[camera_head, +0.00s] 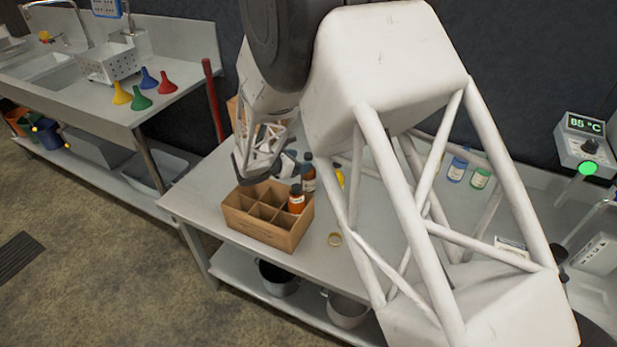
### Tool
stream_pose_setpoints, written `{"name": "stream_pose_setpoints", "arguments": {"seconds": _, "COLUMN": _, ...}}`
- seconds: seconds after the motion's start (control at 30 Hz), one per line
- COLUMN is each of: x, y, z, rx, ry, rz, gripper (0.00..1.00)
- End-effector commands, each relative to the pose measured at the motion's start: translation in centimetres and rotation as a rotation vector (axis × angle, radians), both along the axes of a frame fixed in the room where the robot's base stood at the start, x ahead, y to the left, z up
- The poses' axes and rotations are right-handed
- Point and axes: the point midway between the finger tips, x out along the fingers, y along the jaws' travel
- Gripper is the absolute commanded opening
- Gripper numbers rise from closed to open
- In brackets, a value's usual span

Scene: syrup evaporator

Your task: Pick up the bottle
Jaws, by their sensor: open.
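A dark brown bottle (308,184) with a pale label stands upright on the steel table, just behind the cardboard divider box. A second bottle (296,203), amber with a dark cap, stands in a right-hand compartment of the box (266,236). Which bottle is meant is not clear from the picture. My gripper (265,176) is open, above and behind the left part of the box and left of the standing bottle. The gap between its fingers is partly hidden. I see no bottle held in it.
Small labelled jars (457,169) stand farther right. My arm covers much of the table. Coloured funnels (140,98) stand on the sink counter. Pots (278,279) sit below.

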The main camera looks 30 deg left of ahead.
Motion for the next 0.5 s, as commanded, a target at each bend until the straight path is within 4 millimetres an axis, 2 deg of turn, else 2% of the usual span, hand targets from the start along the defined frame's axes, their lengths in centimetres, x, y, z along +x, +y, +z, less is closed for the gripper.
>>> {"name": "stream_pose_setpoints", "arguments": {"seconds": 0.03, "x": -0.3, "y": 0.9, "z": -0.5, "rx": -0.012, "ry": -0.002, "rz": 0.018, "gripper": 0.66}}
{"name": "stream_pose_setpoints", "arguments": {"seconds": 0.17, "x": -0.5, "y": 1.9, "z": -1.2, "rx": -0.033, "ry": -0.003, "rz": 0.047, "gripper": 0.66}}
{"name": "stream_pose_setpoints", "arguments": {"seconds": 0.5, "x": -0.5, "y": 2.0, "z": -1.3, "rx": -0.035, "ry": -0.004, "rz": 0.051, "gripper": 0.66}}
